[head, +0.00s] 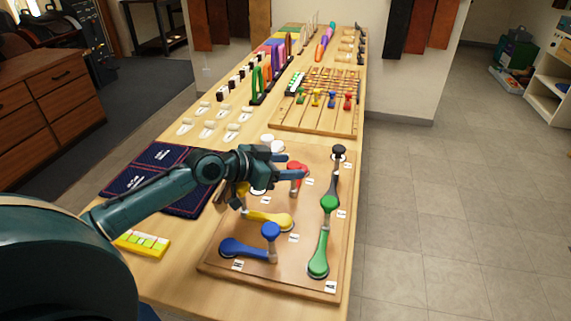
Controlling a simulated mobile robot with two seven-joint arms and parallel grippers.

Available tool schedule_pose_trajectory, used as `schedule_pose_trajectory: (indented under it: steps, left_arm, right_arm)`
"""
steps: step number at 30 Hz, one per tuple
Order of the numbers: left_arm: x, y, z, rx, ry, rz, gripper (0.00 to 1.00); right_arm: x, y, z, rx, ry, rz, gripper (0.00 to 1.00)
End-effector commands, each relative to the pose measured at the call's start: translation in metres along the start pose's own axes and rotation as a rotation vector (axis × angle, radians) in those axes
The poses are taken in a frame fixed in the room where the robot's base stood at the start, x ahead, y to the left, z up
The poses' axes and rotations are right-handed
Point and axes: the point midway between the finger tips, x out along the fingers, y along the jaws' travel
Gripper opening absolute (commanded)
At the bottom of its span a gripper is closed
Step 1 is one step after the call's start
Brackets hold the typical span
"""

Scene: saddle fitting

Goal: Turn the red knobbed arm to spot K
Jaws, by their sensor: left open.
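The red knobbed arm (297,167) is on the brown board (308,256), toward its far side. Small white letter tags lie on the board, one (309,182) just right of the red arm. The letters are too small to read, so I cannot tell which is spot K. My right gripper is not in view.
Other knobbed arms share the board: yellow (268,219), blue (248,249), green (319,250) and black (335,185). A navy cloth (150,172) and a yellow strip (142,243) lie left. A pegged wooden board (318,118) stands behind.

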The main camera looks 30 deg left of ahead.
Motion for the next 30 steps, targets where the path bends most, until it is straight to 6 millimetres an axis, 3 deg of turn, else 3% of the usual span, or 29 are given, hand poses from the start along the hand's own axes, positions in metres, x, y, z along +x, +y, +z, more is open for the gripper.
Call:
schedule_pose_trajectory:
  steps: [8,27,30]
  left_arm:
    - [0.0011,0.0001,0.0003,0.001,-0.001,0.0,0.52]
    - [0.0007,0.0,0.0002,0.0,0.0,0.0,0.0]
    - [0.0007,0.0,0.0002,0.0,0.0,0.0,0.0]
  right_arm:
    - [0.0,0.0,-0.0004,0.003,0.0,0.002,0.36]
    - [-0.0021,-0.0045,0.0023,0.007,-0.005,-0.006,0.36]
    - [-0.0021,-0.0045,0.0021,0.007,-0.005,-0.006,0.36]
